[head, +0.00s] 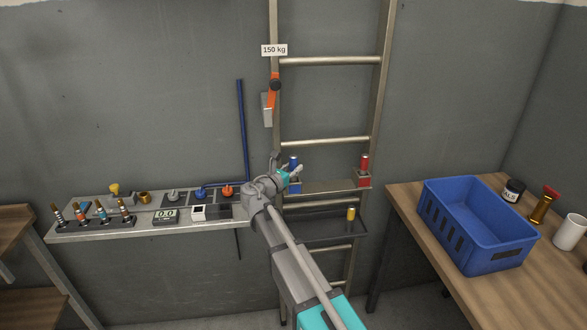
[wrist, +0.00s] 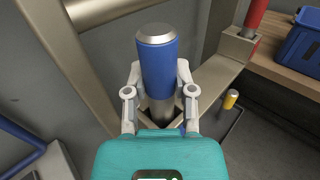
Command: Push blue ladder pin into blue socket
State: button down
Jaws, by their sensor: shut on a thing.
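The blue ladder pin (wrist: 157,62) has a blue grip with a grey metal cap. It stands roughly upright between the fingers of my gripper (wrist: 160,80), which is shut on it. Its grey shaft (wrist: 162,112) shows below the fingers. In the head view the pin (head: 294,160) is above the blue socket (head: 296,187) on the ladder's left side. My gripper (head: 289,174) partly covers both there. In the wrist view the socket is mostly hidden by my gripper, and I cannot tell how deep the shaft is.
A red pin (head: 364,162) stands in a red socket (head: 363,181) at the ladder's right. A yellow pin (head: 351,213) stands on the dark tray (head: 325,228) below. A shelf with fittings (head: 150,231) is left. A blue crate (head: 462,247) sits on the right bench.

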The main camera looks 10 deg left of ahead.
jog(key=shift+f+b, duration=0.8)
jog(key=shift+f, duration=0.05)
jog(key=shift+c, duration=1.8)
grip_release()
jog(key=shift+s, duration=0.1)
jog(key=v, duration=1.1)
jog(key=shift+s+a, duration=0.2)
jog(key=shift+s, duration=0.15)
